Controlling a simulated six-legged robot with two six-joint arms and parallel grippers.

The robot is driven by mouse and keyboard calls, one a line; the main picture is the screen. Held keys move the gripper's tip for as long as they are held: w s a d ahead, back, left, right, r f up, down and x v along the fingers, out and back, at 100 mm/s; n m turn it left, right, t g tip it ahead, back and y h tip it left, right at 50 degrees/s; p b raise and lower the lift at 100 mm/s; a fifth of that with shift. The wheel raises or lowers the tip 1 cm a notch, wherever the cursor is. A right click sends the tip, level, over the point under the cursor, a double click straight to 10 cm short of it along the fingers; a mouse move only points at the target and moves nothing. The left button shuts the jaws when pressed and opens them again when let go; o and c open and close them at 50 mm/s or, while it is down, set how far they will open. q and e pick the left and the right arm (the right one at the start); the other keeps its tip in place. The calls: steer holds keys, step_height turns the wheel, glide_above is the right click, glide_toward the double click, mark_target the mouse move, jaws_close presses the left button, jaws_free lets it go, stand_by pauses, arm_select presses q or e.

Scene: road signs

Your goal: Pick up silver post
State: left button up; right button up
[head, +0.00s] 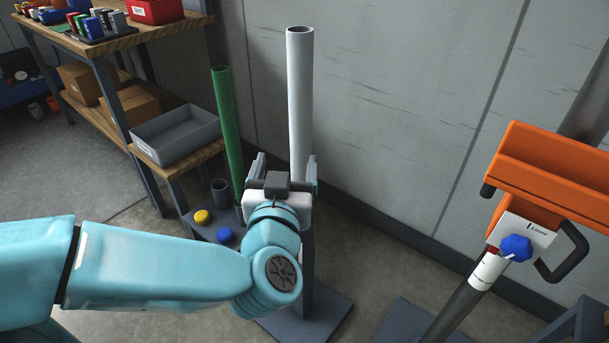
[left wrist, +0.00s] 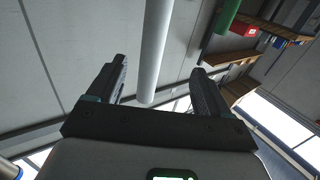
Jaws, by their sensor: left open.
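The silver post (head: 300,95) is a pale grey, hollow-topped tube standing upright near the wall in the head view. Its lower part is hidden behind my left gripper. My left gripper (head: 286,167) is open in front of the post, with one finger to each side of it as seen from the head. In the left wrist view the post (left wrist: 154,50) shows between the two spread fingers of the left gripper (left wrist: 158,68). A clear gap shows on each side, and I cannot tell how deep the post lies between the fingers. My right gripper is not in view.
A green post (head: 227,125) stands just left of the silver one. A wooden shelf (head: 105,45) with a grey bin (head: 176,135) is at left. An orange bracket (head: 550,165) with a blue knob (head: 516,247) is at right. The wall (head: 400,90) is close behind.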

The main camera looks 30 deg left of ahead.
arm_select(q)
steer(key=p, duration=0.9)
glide_toward(299, 123)
steer(key=a, duration=0.1)
steer(key=x, duration=0.4)
steer(key=f+x, duration=0.1)
steer(key=x, duration=0.1)
steer(key=shift+w+d, duration=0.1)
steer(key=shift+w, duration=0.2)
steer(key=shift+w+a+r, duration=0.25)
steer(key=shift+w, duration=0.3)
steer(key=x, duration=0.4)
steer(key=shift+w+d+r, duration=0.1)
steer(key=shift+w+r, duration=0.05)
steer(key=shift+w, duration=0.05)
steer(key=shift+r, duration=0.1)
jaws_close()
